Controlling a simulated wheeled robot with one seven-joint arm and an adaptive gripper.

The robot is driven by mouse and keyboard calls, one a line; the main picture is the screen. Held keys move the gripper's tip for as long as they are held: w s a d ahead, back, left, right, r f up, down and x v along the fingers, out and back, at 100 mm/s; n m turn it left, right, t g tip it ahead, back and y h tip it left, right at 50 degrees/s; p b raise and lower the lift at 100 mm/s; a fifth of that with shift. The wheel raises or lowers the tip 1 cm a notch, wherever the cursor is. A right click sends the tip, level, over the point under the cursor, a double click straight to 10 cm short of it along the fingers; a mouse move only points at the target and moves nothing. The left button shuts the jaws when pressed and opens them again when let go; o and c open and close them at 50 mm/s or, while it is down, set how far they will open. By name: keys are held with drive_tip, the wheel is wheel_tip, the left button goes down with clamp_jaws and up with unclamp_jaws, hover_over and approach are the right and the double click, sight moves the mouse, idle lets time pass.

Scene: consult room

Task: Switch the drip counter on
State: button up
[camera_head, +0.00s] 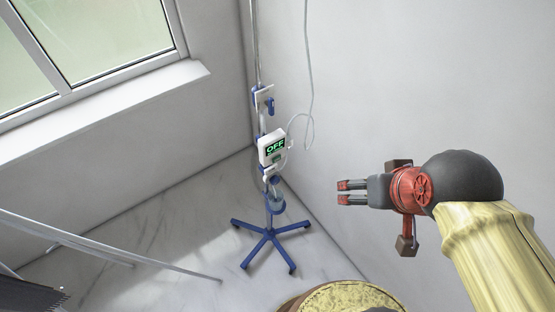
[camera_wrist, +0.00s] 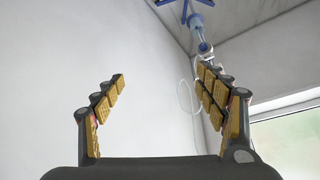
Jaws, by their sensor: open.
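The drip counter (camera_head: 273,148) is a white box on the drip stand's pole, left of the middle of the head view. Its dark screen reads OFF in green letters. The drip stand (camera_head: 270,232) has a blue base with several legs on the floor in the corner. My gripper (camera_head: 341,191) is to the right of the counter, apart from it, pointing left and empty. In the wrist view my gripper (camera_wrist: 163,90) is open, its yellow-padded fingers wide apart. The stand (camera_wrist: 197,22) shows upside down there, partly behind the right finger, which hides most of the counter.
A clear tube (camera_head: 308,90) hangs by the right wall and loops to the counter. A window with a white sill (camera_head: 120,95) is at the left. Pale metal bars (camera_head: 130,257) cross the lower left. The floor between them and the stand is clear.

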drive_tip(key=c, duration=1.7)
clamp_jaws()
idle(0.5)
